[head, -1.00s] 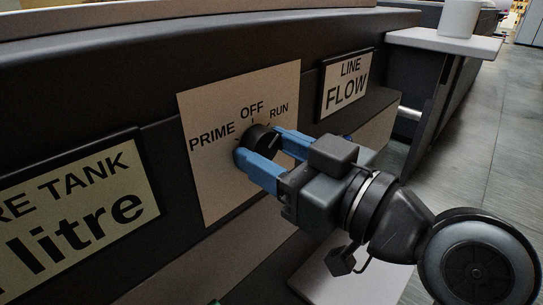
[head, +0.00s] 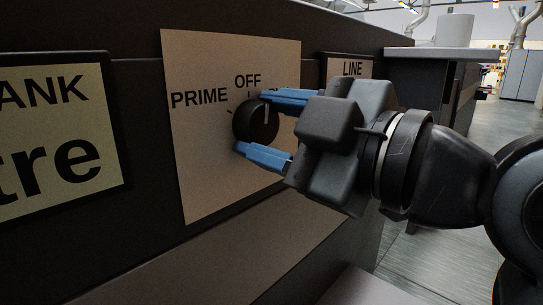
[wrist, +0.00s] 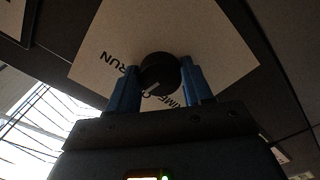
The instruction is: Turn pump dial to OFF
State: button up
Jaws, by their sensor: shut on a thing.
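The pump dial (head: 256,128) is a round black knob on a pale panel (head: 205,185) marked PRIME, OFF and RUN. Its white pointer line points up, slightly right of the OFF tick; RUN is mostly hidden behind my upper finger. My gripper (head: 250,121) is shut on the dial, one blue finger above it and one below. In the wrist view the dial (wrist: 160,70) sits between the two blue fingers of my gripper (wrist: 161,67). There the white line points down-left, near the partly hidden OFF lettering.
A tank sign (head: 60,135) is on the dark machine face at left. A LINE sign (head: 352,69) is at right, partly behind my gripper. A white container (head: 454,30) stands on a ledge (head: 440,54) at the back right. Open floor lies beyond.

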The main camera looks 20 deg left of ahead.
jog(key=shift+f+n+b, duration=0.15)
jog(key=shift+n+b, duration=0.45)
jog(key=shift+n, duration=0.1)
jog(key=o, duration=1)
jog(key=shift+d, duration=0.15)
jog(key=v, duration=0.7)
jog(key=shift+s+d, duration=0.2)
jog(key=shift+d, duration=0.05)
